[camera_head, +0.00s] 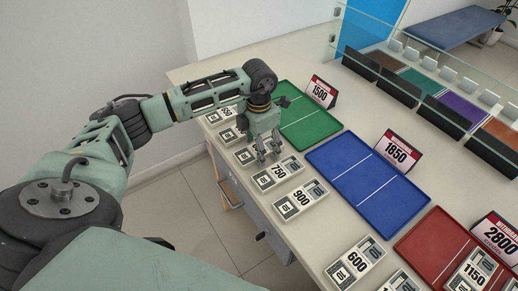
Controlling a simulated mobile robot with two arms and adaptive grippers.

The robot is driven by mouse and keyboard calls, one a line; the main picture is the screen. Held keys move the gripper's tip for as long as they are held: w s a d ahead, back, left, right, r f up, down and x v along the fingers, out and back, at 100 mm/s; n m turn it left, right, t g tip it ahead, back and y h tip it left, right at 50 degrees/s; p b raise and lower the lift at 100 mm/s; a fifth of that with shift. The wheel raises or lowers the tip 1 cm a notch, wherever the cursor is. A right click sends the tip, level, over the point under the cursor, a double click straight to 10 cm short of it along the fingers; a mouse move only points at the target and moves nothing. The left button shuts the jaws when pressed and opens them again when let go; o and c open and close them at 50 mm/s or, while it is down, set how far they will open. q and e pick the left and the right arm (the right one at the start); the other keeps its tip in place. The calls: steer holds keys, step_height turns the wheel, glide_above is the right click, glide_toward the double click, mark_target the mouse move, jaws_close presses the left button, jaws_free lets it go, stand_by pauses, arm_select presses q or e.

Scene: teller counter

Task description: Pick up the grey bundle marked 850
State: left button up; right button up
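No bundle with a readable 850 shows in the head view. Grey and white bundles with black numbers lie in a row along the counter's near edge. I can read the 750 bundle (272,177), the 900 bundle (300,199) and the 600 bundle (356,261). The bundle behind the 750 one (244,157) is partly covered by my gripper and its number is hidden. My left gripper (268,155) points down just over this part of the row, fingers apart, with nothing seen between them. My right gripper is out of view.
Green tray (316,128), blue tray (367,185) and red tray (432,242) lie behind the row, with signs 1500 (321,92), 1850 (399,152) and 2800 (498,238). An 1150 bundle (473,272) is at the red tray. A glass screen and dark bins stand beyond.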

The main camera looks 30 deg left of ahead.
arm_select(q)
steer(key=c, duration=1.2)
steer(key=shift+c, duration=0.4)
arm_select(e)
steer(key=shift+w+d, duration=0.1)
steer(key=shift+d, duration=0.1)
